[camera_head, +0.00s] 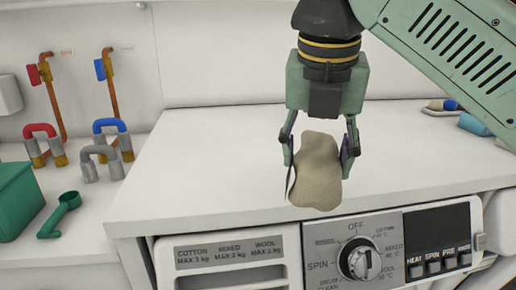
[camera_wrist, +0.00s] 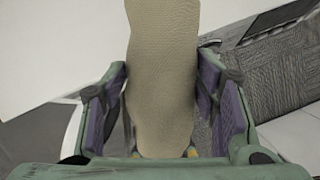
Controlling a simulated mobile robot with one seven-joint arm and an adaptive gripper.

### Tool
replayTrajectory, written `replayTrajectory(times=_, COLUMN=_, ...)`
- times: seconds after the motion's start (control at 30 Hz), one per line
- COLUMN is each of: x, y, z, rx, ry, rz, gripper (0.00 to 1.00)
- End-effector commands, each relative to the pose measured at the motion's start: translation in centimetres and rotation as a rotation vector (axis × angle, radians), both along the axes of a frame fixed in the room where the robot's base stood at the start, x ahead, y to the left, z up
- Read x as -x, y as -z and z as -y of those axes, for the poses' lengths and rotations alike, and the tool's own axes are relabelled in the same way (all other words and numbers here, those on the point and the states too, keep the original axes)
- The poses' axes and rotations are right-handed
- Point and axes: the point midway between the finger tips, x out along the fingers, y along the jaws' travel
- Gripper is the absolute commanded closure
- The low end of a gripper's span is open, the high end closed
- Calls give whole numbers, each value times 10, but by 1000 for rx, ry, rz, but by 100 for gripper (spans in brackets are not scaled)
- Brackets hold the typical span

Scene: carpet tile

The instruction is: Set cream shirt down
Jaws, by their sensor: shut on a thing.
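The cream shirt (camera_head: 318,172) is a bundled beige cloth with a fine ribbed texture. My gripper (camera_head: 320,155) is shut on it, with one finger on each side. The gripper points down over the white top of the washing machine (camera_head: 225,180), near its front edge. The lower end of the shirt hangs close to that edge; I cannot tell whether it touches. In the wrist view the shirt (camera_wrist: 163,75) runs up between the two purple-padded fingers and out past the top of the frame.
The washing machine's front has a dial (camera_head: 358,260) and a display panel. At left are a green bin (camera_head: 14,200), a green scoop (camera_head: 60,214) and pipes with red and blue taps. Several small items lie at the back right. The machine top left of my gripper is clear.

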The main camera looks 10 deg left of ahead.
Motion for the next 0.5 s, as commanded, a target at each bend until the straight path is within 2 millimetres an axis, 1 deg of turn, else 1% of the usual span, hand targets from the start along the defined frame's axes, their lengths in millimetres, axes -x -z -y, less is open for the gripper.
replayTrajectory(times=0.13, x=-29, y=2, z=-5, rx=-3, ry=-4, rz=-3, gripper=84)
replayTrajectory(times=0.4, x=-101, y=8, z=-15, rx=-4, ry=-1, rz=-3, gripper=84)
replayTrajectory(times=0.5, x=-123, y=9, z=-17, rx=-3, ry=-1, rz=-2, gripper=84)
